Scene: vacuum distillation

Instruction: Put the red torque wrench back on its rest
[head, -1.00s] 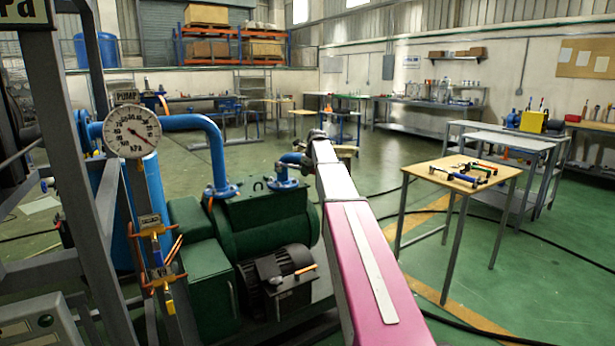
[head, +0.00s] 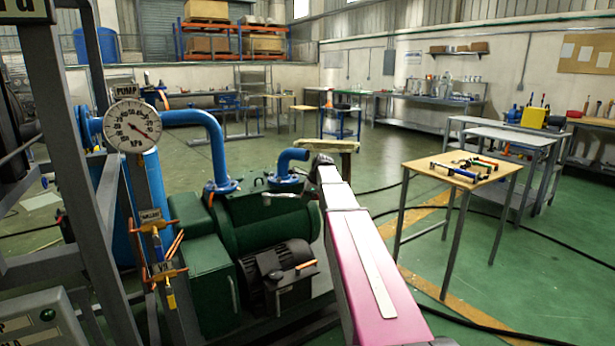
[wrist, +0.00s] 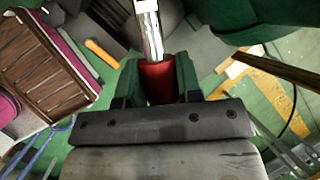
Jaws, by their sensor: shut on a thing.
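The red torque wrench shows in the wrist view as a red grip (wrist: 157,82) with a bright metal shaft running up to the top edge. My gripper (wrist: 158,66) is shut on it, with one dark finger on each side of the red part. The wrench's far end is out of the wrist view. In the head view my arm hides most of the gripper, near the green pump. A thin grey bar (head: 281,195) sticks out left of the arm's end; I cannot tell if it is the wrench. I cannot pick out the wrench's rest for sure.
A wooden-topped table (head: 438,163) at right holds several tools with coloured handles (head: 462,172). The green pump (head: 262,232), its motor (head: 278,275) and blue pipes (head: 208,150) stand close left of my arm.

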